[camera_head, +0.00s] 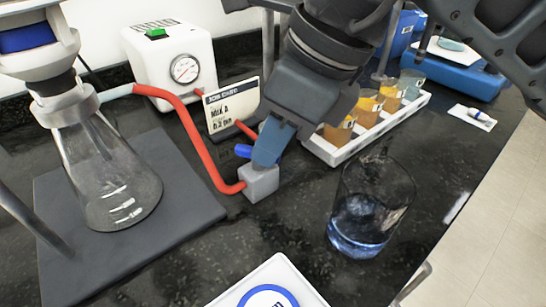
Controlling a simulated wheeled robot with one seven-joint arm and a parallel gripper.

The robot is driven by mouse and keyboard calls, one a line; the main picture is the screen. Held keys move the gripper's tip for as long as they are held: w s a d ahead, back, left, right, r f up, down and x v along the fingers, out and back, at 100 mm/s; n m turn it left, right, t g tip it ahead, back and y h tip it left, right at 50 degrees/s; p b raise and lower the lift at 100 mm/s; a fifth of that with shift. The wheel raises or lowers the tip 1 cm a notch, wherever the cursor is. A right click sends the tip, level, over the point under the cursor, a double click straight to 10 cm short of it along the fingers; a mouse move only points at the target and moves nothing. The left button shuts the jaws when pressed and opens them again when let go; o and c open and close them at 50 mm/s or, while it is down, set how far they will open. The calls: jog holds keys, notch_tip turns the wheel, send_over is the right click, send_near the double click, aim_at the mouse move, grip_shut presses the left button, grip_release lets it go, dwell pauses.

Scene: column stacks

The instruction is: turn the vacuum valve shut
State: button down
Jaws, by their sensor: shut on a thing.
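The vacuum valve (262,184) is a small grey block on the dark bench with a blue handle (243,151) on top. A red hose (201,140) runs to it from the flask side and the pump. My gripper (267,150) comes down from above and is shut on the blue handle. Its fingers cover most of the handle, so the handle's exact angle is hard to tell. The white vacuum pump (150,58) with a round gauge (185,69) stands behind. The filter flask (108,175) stands on a dark base plate at the left.
A glass beaker with blue liquid (345,238) stands right of the valve. A white rack (322,151) of orange-filled beakers lies behind it. A small sign (231,103) stands just behind the valve. A white device (235,296) is at the front edge. A blue balance (455,72) stands back right.

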jog(key=m+b, duration=0.1)
jog(key=m+t+b, duration=0.1)
jog(key=b, duration=0.1)
jog(key=m+b, duration=0.2)
jog(key=shift+s+a+f+t+h, duration=0.2)
jog(key=shift+s+f+t+h, duration=0.05)
jog(key=shift+s+t+h, duration=0.05)
jog(key=shift+s+a+r+m+t+h+b, duration=0.1)
jog(key=shift+m+t+h+b, duration=0.1)
jog(key=shift+m+b, duration=0.5)
jog(key=shift+s+a+r+m+t+h+b, duration=0.1)
jog(key=shift+m+h+b, duration=0.1)
jog(key=shift+m+b, duration=0.5)
jog(key=c, duration=1.2)
grip_release()
jog(key=shift+o, duration=0.2)
jog(key=p+v, duration=0.1)
jog(key=v, duration=0.7)
jog(key=shift+w, duration=0.1)
